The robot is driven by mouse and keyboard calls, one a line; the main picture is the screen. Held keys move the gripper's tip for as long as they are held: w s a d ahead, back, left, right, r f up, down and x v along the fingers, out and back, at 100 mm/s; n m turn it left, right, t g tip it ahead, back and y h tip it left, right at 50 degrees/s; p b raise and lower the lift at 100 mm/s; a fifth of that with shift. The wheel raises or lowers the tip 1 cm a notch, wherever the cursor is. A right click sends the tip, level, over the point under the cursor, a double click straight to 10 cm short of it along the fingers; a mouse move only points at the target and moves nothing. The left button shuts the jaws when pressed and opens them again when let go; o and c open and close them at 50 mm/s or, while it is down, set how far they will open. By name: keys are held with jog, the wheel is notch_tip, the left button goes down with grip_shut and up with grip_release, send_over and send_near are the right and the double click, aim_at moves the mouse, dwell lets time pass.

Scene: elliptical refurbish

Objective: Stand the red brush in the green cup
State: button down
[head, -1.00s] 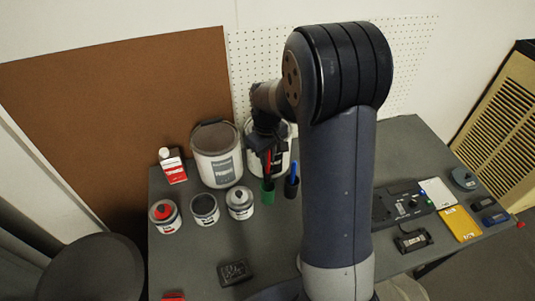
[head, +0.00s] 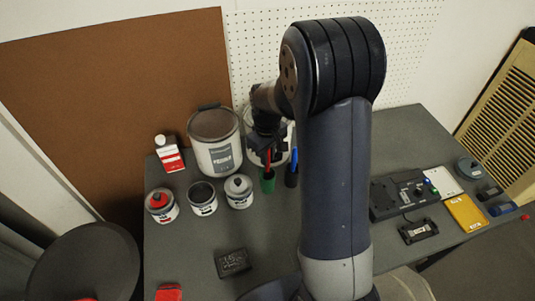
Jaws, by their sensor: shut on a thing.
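My gripper (head: 267,145) is shut on the red brush (head: 268,160) and holds it about upright above the green cup (head: 268,184). The brush's lower end meets the cup's mouth in the picture and appears to enter it, but how deep it is cannot be told. The green cup stands upright on the table in front of a large white bucket. The gripper's dark fingers hide the upper part of the brush.
A dark cup (head: 291,180) with a blue brush (head: 294,158) stands close to the right of the green cup. A large bucket (head: 222,160) and several small cans, one grey-topped (head: 239,195), stand to the left. The table front (head: 205,245) is mostly clear.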

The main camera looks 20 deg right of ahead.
jog(key=c, duration=1.3)
grip_release()
notch_tip(320, 180, up, 11)
jog(key=shift+f, duration=0.1)
notch_tip(320, 180, down, 11)
jog(key=shift+f, duration=0.1)
jog(key=shift+r+p, duration=1.55)
jog(key=shift+r, duration=0.75)
